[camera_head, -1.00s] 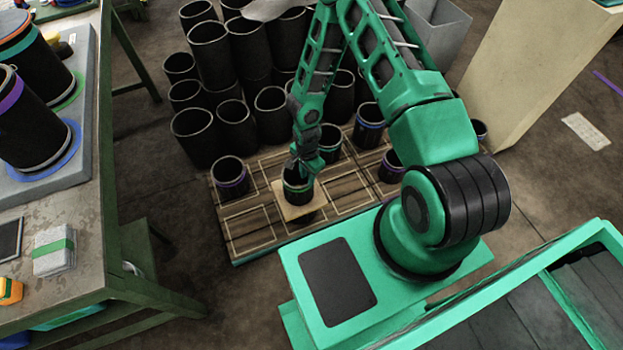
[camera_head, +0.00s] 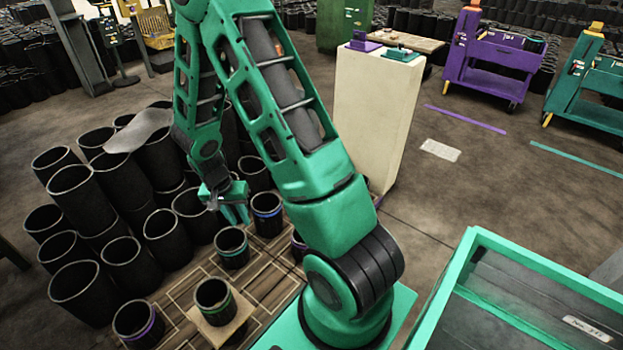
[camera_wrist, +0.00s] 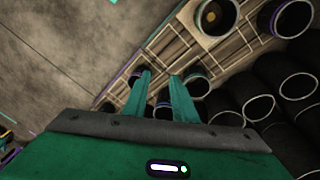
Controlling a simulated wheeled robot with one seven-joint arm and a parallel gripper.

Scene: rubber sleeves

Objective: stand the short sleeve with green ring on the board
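The short black sleeve with a green ring (camera_head: 213,303) stands upright on a square tan board (camera_head: 222,332) in the head view, with nothing touching it from above. A second sleeve with a green band (camera_head: 232,250) stands behind it on the wooden slatted base. My gripper (camera_head: 228,208) is away from the tan board, farther back, above the sleeves at the rear of the base. In the wrist view its two fingers (camera_wrist: 160,82) stand apart, with nothing visibly held between them. The fingers and the gripper body hide part of the sleeves below.
A blue-ringed sleeve (camera_head: 267,212) stands close beside my gripper. A purple-ringed sleeve (camera_head: 138,325) stands at the front left of the base. Tall plain black sleeves (camera_head: 80,200) crowd the left and rear. A cream block (camera_head: 375,110) stands behind my arm.

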